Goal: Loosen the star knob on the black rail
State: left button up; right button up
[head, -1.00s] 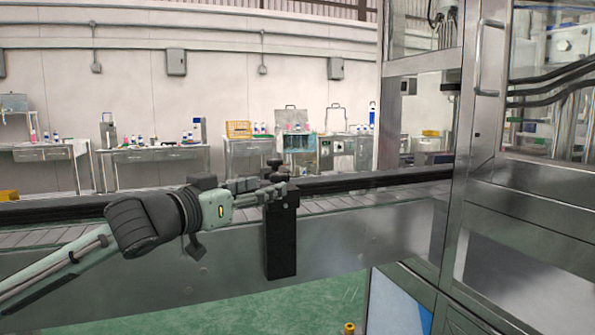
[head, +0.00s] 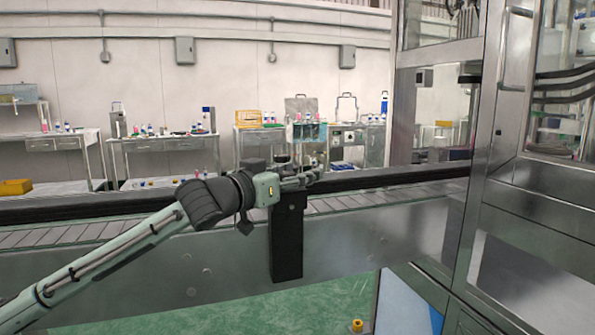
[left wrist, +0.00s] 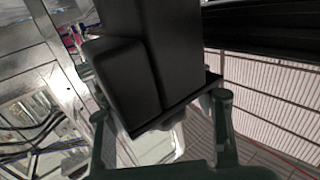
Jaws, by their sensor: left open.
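My right gripper is not in view.
The conveyor belt (head: 350,203) runs behind the bracket toward a steel-framed machine (head: 470,215) at right. Benches with bottles stand along the back wall. A small yellow part (head: 357,325) shows near the bottom edge above the green floor (head: 240,312).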

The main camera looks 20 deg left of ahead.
pick_arm(q)
grip_shut()
dwell(0.3)
dwell(0.3)
